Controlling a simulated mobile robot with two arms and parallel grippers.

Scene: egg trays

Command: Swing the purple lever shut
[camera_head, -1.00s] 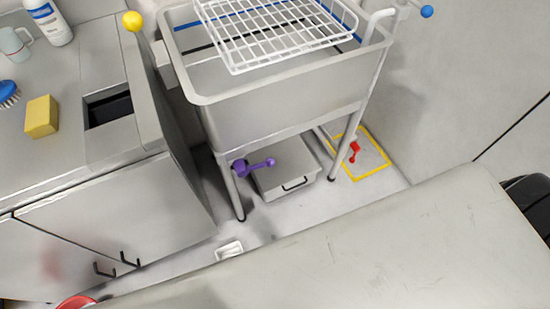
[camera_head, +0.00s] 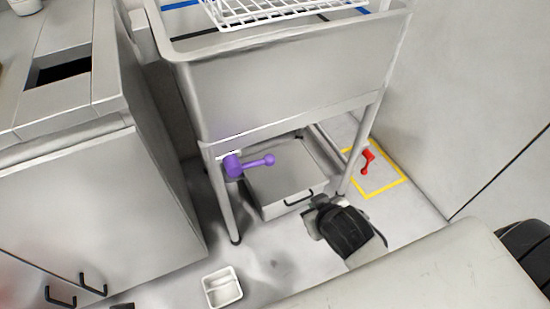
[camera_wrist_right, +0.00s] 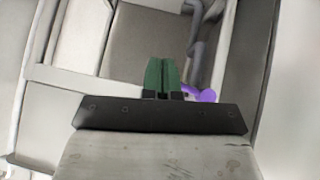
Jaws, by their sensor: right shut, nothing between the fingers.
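The purple lever (camera_head: 250,165) is on the left front leg of the basin stand in the head view. Its arm points right, ending in a round knob. The knob end also shows in the wrist view (camera_wrist_right: 205,95), just right of my right gripper's fingers and partly hidden. My right gripper (camera_wrist_right: 161,75) has green fingers shut together with nothing between them. In the head view my dark right wrist is in front of the stand, right of and below the lever; the fingers are not clear there. My left gripper is not in view.
The steel basin stand (camera_head: 275,95) holds a white wire rack (camera_head: 285,8). A grey lidded box (camera_head: 290,180) sits under it, just behind the lever. A red lever (camera_head: 367,160) is in a yellow floor square (camera_head: 385,188). A white tray (camera_head: 222,287) lies on the floor.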

